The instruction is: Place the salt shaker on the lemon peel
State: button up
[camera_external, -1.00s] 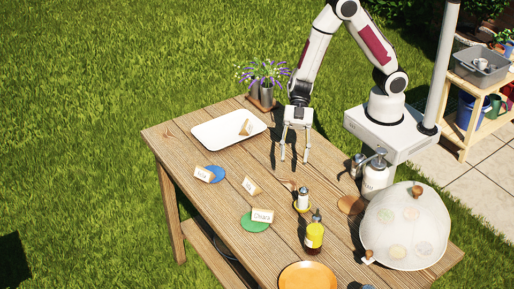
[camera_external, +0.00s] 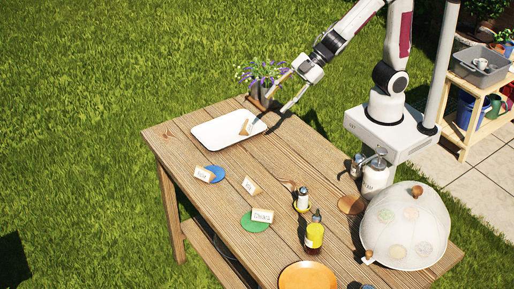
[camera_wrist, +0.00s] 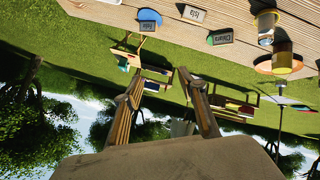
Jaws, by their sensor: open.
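The salt shaker (camera_external: 303,196), small and clear with a metal top, stands upright near the middle of the table. A yellow piece (camera_external: 302,209), which looks like the lemon peel, shows around its base, and the shaker appears to stand on it. My gripper (camera_external: 276,103) is open and empty, tilted in the air near the far end of the white tray, well away from the shaker. In the wrist view my gripper (camera_wrist: 160,78) has its fingers apart with nothing between them, facing grass and trees.
A yellow bottle (camera_external: 314,238) stands just in front of the shaker. Name cards lie near blue and green discs. The white tray (camera_external: 215,138) and potted flowers (camera_external: 264,76) are at the far end. An orange plate (camera_external: 308,275) is nearest.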

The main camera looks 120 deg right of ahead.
jog(key=s+a+r+m+g, duration=0.1)
jog(key=s+a+m+g, duration=0.1)
jog(key=s, duration=1.1)
jog(key=s+a+r+m+g+y, duration=0.1)
jog(key=s+a+m+g, duration=0.1)
jog(key=s, duration=1.1)
jog(key=shift+a+r+m+g, duration=0.4)
jog(key=shift+a+m, duration=0.1)
jog(key=shift+a, duration=0.75)
